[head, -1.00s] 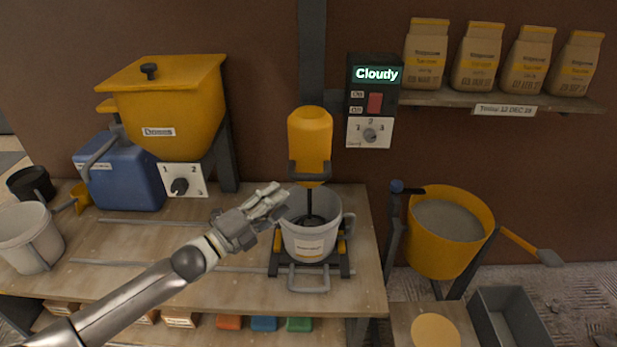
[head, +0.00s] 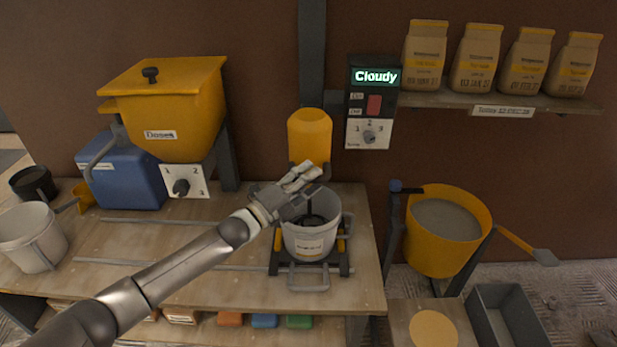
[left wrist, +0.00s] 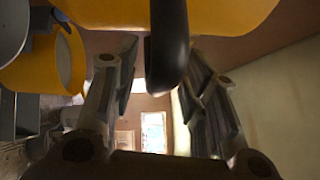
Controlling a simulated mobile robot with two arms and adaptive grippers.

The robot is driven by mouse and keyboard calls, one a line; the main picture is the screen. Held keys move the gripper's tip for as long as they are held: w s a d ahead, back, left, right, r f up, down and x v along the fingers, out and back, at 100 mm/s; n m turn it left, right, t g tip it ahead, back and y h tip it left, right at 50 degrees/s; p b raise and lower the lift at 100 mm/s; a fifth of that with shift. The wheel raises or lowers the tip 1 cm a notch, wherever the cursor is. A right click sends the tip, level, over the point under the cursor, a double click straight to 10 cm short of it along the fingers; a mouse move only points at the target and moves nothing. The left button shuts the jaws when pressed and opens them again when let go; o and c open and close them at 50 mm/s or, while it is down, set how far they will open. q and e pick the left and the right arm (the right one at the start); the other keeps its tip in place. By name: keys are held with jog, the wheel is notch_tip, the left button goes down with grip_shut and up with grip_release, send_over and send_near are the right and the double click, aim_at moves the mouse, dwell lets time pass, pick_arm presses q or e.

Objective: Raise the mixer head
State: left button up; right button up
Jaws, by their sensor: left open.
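The yellow mixer head (head: 309,135) hangs low on the dark column over a white bucket (head: 312,240), with the shaft going down into the bucket. My left gripper (head: 306,174) is open at the front of the head, hiding most of its grey handle (head: 326,172). In the left wrist view the yellow head (left wrist: 240,12) fills the top. A dark handle bar (left wrist: 168,45) shows between my open fingers, with space on both sides; I cannot tell whether they touch it. My right gripper is not in view.
A control box (head: 372,105) reading "Cloudy" hangs right of the column. A yellow hopper (head: 170,110) and blue canister (head: 125,175) stand left. A yellow tub (head: 425,250) stands right. The bench (head: 160,240) front is mostly clear.

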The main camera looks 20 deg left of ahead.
pick_arm(q)
jog(key=shift+w+d, duration=0.1)
jog(key=shift+w, duration=0.05)
grip_shut()
dwell(0.4)
notch_tip(320, 180, up, 19)
jog(key=p, duration=1.1)
jog(key=shift+r, duration=0.25)
jog(key=shift+c, duration=0.5)
grip_release()
jog(key=shift+o, duration=0.5)
